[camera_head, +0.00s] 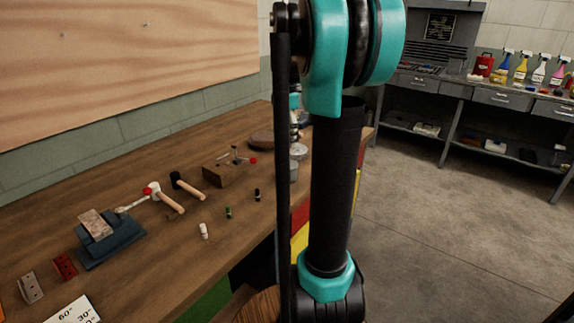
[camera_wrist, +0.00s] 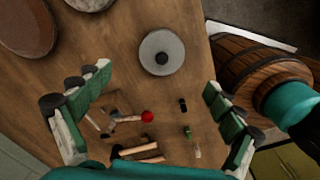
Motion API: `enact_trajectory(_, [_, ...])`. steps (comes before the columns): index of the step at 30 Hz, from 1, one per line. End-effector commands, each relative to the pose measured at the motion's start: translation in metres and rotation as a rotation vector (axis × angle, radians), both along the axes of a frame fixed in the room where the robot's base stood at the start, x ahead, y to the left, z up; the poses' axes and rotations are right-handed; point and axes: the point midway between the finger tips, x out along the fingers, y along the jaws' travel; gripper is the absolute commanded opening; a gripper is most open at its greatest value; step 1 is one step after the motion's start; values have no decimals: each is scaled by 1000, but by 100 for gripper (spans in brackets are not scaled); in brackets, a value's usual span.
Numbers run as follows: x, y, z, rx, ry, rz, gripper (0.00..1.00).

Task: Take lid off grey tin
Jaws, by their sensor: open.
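In the wrist view a round grey lid (camera_wrist: 148,42) with a dark centre knob (camera_wrist: 162,58) is seen from above. It covers the grey tin, whose sides are hidden there. My gripper (camera_wrist: 157,80) is open, its two green-padded fingers spread wide with nothing between their pads. The lid lies just beyond the fingertips in the picture, apart from both. In the head view the grey tin (camera_head: 294,172) stands near the bench's right edge, partly hidden by my arm. My gripper is mostly hidden behind my arm there.
Mallets (camera_head: 165,198), small bottles (camera_head: 228,212) and a red-knobbed tool (camera_wrist: 147,116) lie on the bench (camera_head: 190,240). A wooden barrel (camera_wrist: 240,70) stands beside the bench.

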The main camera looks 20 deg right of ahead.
Motion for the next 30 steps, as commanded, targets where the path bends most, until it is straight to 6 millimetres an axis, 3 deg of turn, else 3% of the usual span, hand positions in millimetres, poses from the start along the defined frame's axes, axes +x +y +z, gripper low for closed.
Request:
enact_trajectory(3, [0, 0, -18, 0, 0, 0, 93])
enact_trajectory(11, [-1, 0, -36, 0, 0, 0, 93])
enact_trajectory(21, [-3, 2, -78, 0, 0, -1, 93])
enact_trajectory(30, [-4, 2, -83, 0, 0, -1, 93])
